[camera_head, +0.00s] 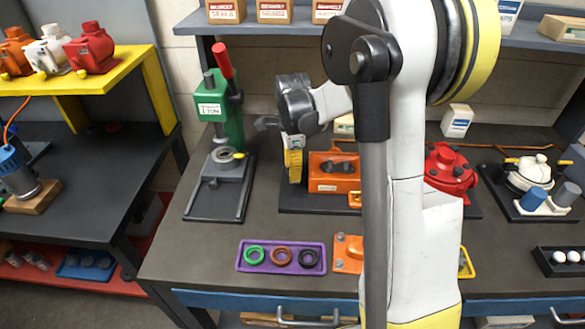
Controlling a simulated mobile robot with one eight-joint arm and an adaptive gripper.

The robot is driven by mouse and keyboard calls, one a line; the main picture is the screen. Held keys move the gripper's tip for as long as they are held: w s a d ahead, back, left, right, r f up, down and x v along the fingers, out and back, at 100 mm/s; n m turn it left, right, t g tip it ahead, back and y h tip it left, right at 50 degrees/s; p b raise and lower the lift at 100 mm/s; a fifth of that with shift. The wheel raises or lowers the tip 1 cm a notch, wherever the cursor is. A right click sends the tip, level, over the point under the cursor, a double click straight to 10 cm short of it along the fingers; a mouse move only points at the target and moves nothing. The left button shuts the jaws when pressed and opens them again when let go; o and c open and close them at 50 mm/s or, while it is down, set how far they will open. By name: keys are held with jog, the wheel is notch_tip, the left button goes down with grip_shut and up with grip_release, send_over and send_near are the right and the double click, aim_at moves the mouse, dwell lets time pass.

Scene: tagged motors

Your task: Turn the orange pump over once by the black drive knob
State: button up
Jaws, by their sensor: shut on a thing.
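The orange pump (338,178) sits on a black base plate (298,204) on the dark bench, left of my arm. It has an orange block body with dark round parts on its front. My gripper (272,124) is dark and small in the view, just above and left of the pump. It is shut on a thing. The black drive knob cannot be made out apart from the dark gripper parts. My arm covers the right side of the pump.
A green press (228,122) with a red-handled lever stands to the left. In front lie a purple tray (243,266) with three rings and an orange plate (347,253). A red pump (450,172) stands right of my arm. A shelf (280,29) runs behind.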

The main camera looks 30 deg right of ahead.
jog(key=n, duration=0.4)
jog(key=shift+s, duration=0.15)
jog(key=shift+n+p, duration=0.4)
jog(key=shift+n, duration=1.8)
jog(key=shift+s, duration=0.1)
jog(key=o, duration=1.2)
jog(key=shift+r, duration=4)
